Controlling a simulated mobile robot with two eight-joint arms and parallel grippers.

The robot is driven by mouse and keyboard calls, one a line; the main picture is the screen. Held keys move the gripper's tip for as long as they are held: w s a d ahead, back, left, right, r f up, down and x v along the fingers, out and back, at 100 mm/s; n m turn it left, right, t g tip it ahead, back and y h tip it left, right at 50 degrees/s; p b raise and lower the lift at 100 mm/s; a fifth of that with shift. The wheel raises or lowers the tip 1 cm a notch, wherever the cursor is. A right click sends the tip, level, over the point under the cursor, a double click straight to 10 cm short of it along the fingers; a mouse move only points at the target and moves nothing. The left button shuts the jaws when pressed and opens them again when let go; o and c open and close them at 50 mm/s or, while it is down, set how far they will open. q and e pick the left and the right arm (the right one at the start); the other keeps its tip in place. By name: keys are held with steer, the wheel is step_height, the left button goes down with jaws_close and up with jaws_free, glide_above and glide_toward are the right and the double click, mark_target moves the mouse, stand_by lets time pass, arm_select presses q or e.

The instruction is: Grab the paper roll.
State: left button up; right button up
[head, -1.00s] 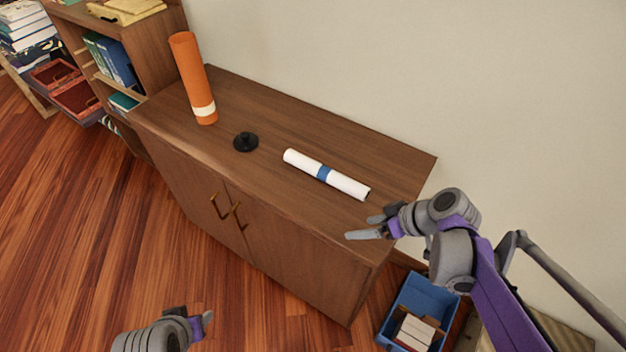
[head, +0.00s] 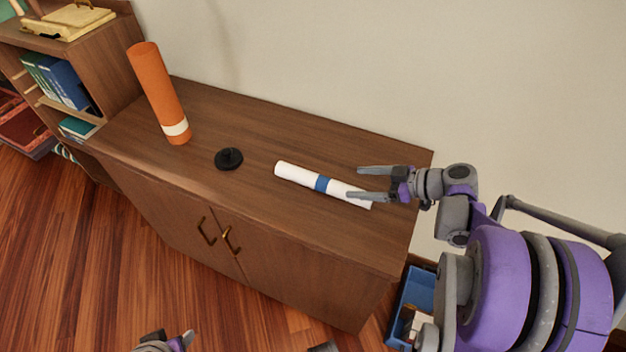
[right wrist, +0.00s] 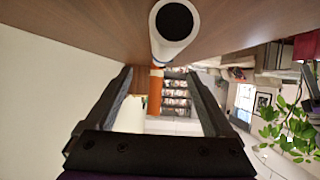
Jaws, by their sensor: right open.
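The white paper roll (head: 297,175) with a blue band lies on the brown cabinet top (head: 262,118). In the right wrist view the paper roll (right wrist: 174,44) shows end-on at the top, with a dark hollow end. My right gripper (head: 356,183) is open and empty at the roll's right end; one finger overlaps the roll in the head view. In the right wrist view the roll appears above the space between the fingers (right wrist: 160,78), not gripped. My left gripper (head: 180,342) shows only partly at the bottom edge; its jaws are unclear.
An orange tube (head: 157,92) with a cream band stands on the cabinet, left of a black round lid (head: 229,159). A shelf with books (head: 62,82) stands at the left. A blue crate (head: 418,290) is on the floor at the right. The wall is behind the cabinet.

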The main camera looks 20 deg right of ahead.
mark_target(337, 184)
steer(key=b+x, duration=0.1)
steer(key=x, duration=0.8)
steer(key=shift+a+f, duration=0.25)
steer(key=shift+a, duration=0.15)
jaws_close()
